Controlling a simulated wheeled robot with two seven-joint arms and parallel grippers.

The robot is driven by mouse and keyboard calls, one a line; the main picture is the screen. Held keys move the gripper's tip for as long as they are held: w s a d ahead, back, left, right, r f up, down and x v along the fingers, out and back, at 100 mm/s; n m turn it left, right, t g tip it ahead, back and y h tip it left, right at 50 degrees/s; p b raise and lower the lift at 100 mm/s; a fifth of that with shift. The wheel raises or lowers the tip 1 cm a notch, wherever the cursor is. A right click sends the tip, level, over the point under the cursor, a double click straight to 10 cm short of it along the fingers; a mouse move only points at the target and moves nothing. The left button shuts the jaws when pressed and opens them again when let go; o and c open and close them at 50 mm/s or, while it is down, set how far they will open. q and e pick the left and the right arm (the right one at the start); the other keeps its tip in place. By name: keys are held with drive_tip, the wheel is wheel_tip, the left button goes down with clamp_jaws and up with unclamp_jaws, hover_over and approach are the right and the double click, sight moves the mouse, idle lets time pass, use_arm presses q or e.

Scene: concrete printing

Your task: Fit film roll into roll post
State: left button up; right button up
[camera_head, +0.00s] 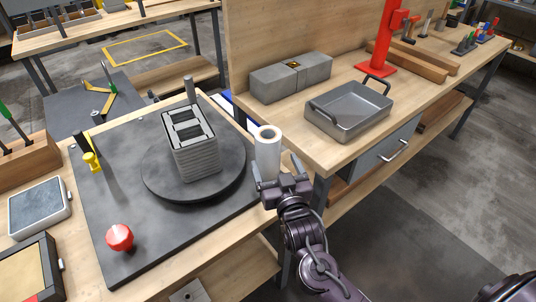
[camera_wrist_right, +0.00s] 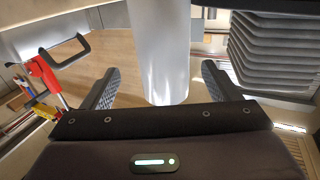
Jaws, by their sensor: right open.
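The film roll (camera_head: 268,150) is a white upright cylinder with a hollow core, at the right edge of the work table. My right gripper (camera_head: 283,179) is close in front of it, fingers apart. In the right wrist view the film roll (camera_wrist_right: 160,50) stands between the two open fingers of my right gripper (camera_wrist_right: 160,82), with a gap on either side. A grey upright post (camera_head: 190,90) stands behind the layered concrete block; I cannot tell for sure that it is the roll post. The roll's foot is hidden by the gripper in the head view. My left gripper is out of view.
The layered concrete block (camera_head: 195,158) sits on a round dark turntable (camera_head: 155,180), left of the roll. A red button (camera_head: 120,237) and a yellow piece (camera_head: 92,161) are on the dark board (camera_head: 160,235). A grey tray (camera_head: 348,108) is on the right bench.

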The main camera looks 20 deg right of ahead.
drive_tip(key=w, duration=0.4)
drive_tip(key=w+p, duration=0.1)
drive_tip(key=w, duration=0.1)
drive_tip(key=shift+w+a+f, duration=0.1)
drive_tip(key=shift+f, duration=0.15)
drive_tip(key=shift+c, duration=0.4)
drive_tip(key=shift+r, duration=0.1)
drive_tip(key=c, duration=1.2)
